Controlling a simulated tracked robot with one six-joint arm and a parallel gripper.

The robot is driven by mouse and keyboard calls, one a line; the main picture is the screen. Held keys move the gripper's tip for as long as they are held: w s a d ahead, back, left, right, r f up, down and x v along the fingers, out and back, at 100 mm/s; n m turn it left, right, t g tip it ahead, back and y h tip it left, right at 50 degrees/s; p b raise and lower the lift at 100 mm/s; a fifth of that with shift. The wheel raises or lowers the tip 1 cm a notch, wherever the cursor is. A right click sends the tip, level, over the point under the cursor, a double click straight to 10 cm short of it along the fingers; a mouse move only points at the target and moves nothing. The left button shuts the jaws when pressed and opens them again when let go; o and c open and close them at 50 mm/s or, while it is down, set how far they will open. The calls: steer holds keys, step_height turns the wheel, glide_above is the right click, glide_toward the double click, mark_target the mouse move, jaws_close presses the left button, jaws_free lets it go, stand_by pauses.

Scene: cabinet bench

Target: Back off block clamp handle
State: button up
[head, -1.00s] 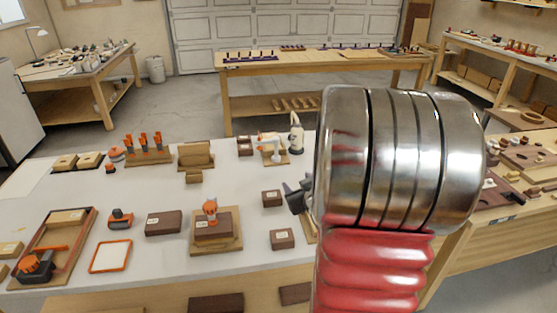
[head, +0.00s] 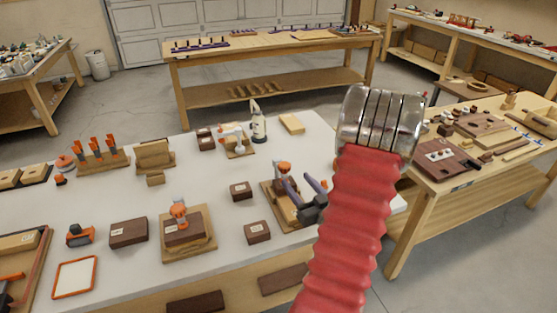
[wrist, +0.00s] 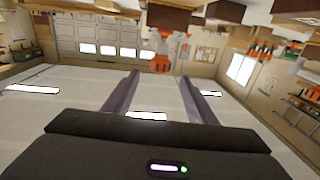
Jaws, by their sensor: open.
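Two block clamps with orange handles show in the head view. One orange handle (head: 284,166) tops a dark block on a wooden base (head: 268,197) at the right of the white bench. The other orange handle (head: 179,209) tops a dark block (head: 184,230) on a wooden base at the centre front. My gripper (head: 299,184) is open beside the right clamp. In the wrist view, which is upside down, an orange handle (wrist: 160,64) shows between and just beyond the fingertips (wrist: 160,76). I cannot tell whether they touch it.
Small dark boxes (head: 240,190) (head: 257,232) lie left of the right clamp. A white bottle (head: 258,122) and a wooden block (head: 292,124) stand behind it. A second bench with dark trays (head: 448,158) is at the right. Bare bench top lies behind the clamp.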

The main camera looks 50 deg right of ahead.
mark_target(282, 162)
steer(key=x, duration=1.3)
steer(key=shift+w+d+f, duration=0.1)
steer(key=shift+w+d, duration=0.1)
steer(key=shift+w, duration=0.15)
steer(key=shift+c, duration=0.7)
steer(key=c, duration=0.9)
